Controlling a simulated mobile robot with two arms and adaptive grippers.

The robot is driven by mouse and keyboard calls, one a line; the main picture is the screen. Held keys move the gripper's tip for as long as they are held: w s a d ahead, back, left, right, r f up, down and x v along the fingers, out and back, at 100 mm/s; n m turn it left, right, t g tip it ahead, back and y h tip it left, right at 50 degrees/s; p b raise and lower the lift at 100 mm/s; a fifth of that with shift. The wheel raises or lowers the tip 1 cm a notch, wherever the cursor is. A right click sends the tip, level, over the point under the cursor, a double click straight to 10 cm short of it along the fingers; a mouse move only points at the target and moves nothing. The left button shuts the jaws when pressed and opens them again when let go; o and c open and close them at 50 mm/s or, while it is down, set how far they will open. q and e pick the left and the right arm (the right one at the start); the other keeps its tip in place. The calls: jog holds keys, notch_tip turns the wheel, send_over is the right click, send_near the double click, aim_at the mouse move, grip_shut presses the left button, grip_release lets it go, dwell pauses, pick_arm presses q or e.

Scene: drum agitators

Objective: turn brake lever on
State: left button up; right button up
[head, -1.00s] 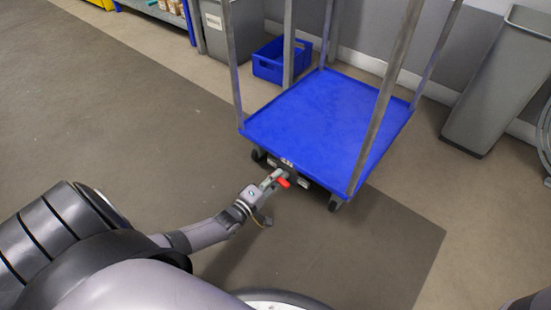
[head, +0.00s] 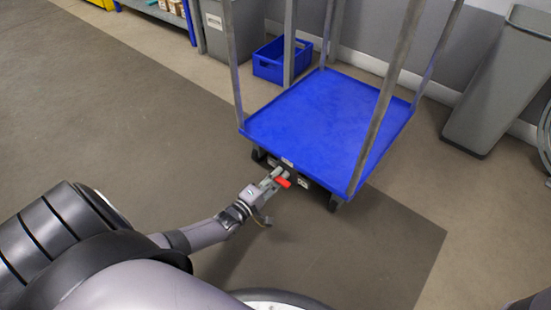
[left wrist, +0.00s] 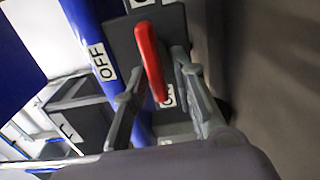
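The red brake lever (head: 283,182) sits on the near end of the blue cart (head: 330,115), below its deck. In the left wrist view the lever (left wrist: 151,58) stands out from a dark plate (left wrist: 122,38). An "OFF" label (left wrist: 101,62) is on the left, and a second label (left wrist: 168,97) is partly hidden by the lever. My left gripper (head: 276,176) is at the lever. In the left wrist view its fingers (left wrist: 157,72) are open, one on each side of the lever, with gaps visible. My right gripper is out of view.
The cart has tall grey posts (head: 385,90) at its corners. A blue crate (head: 275,62) and a grey bin (head: 214,28) stand behind it on the left. Another grey bin (head: 495,85) stands at the right by the wall. The floor at the left is clear.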

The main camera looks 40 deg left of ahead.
pick_arm(q)
jog(key=shift+o, duration=0.4)
jog(key=s, duration=1.2)
jog(key=shift+a, duration=0.45)
